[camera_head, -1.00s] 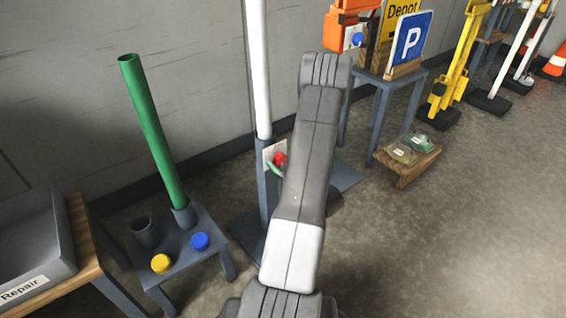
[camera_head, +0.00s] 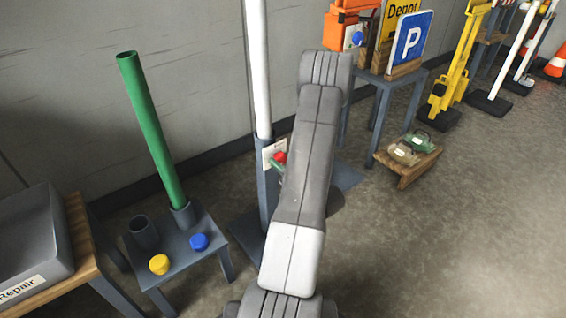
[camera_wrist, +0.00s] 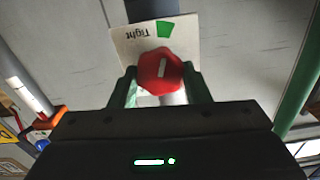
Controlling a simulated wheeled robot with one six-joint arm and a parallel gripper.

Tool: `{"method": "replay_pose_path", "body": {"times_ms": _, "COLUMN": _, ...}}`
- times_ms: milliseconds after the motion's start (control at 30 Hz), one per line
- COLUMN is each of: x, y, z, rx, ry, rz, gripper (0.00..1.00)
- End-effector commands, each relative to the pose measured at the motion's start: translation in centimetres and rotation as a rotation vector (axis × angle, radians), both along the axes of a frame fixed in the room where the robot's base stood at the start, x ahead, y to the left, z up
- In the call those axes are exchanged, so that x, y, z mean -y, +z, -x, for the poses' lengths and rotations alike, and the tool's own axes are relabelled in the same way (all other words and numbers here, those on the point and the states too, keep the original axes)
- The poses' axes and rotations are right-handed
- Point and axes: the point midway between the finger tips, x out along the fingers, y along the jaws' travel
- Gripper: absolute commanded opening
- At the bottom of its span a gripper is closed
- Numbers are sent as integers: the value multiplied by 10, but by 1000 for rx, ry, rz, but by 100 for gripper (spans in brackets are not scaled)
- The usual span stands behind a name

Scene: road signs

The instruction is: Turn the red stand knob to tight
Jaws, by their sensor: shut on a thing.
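The red knob (camera_wrist: 161,71) sits on the stand (camera_head: 263,190) that holds a tall white pole. It also shows in the head view (camera_head: 279,157), partly hidden by my arm. A white line on the knob points up in the wrist view, roughly toward the green mark on the white card (camera_wrist: 128,48) lettered "Tight". My gripper (camera_wrist: 160,86) has its green fingers on both sides of the knob and is shut on it. In the head view, only a bit of green finger shows beside the knob.
A low table (camera_head: 205,232) at left holds a green tube (camera_head: 150,130), a yellow knob (camera_head: 159,264) and a blue knob (camera_head: 198,242). A sign table (camera_head: 380,85) and low stool (camera_head: 410,172) stand right. Floor at front right is clear.

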Motion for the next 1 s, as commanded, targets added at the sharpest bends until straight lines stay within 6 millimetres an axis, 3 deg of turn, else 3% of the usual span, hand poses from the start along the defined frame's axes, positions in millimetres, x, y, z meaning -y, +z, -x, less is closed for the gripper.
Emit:
{"method": "replay_pose_path", "body": {"times_ms": 100, "x": 0, "y": 0, "z": 0, "rx": -1, "ry": 0, "rz": 1, "gripper": 20}}
{"method": "replay_pose_path", "body": {"times_ms": 133, "x": 0, "y": 0, "z": 0, "rx": -1, "ry": 0, "rz": 1, "gripper": 47}}
{"method": "replay_pose_path", "body": {"times_ms": 233, "x": 0, "y": 0, "z": 0, "rx": -1, "ry": 0, "rz": 1, "gripper": 65}}
{"method": "replay_pose_path", "body": {"times_ms": 633, "x": 5, "y": 0, "z": 5, "rx": -2, "ry": -2, "rz": 1, "gripper": 65}}
{"method": "replay_pose_path", "body": {"times_ms": 1000, "x": 40, "y": 1, "z": 52, "rx": -3, "ry": -6, "rz": 0, "gripper": 65}}
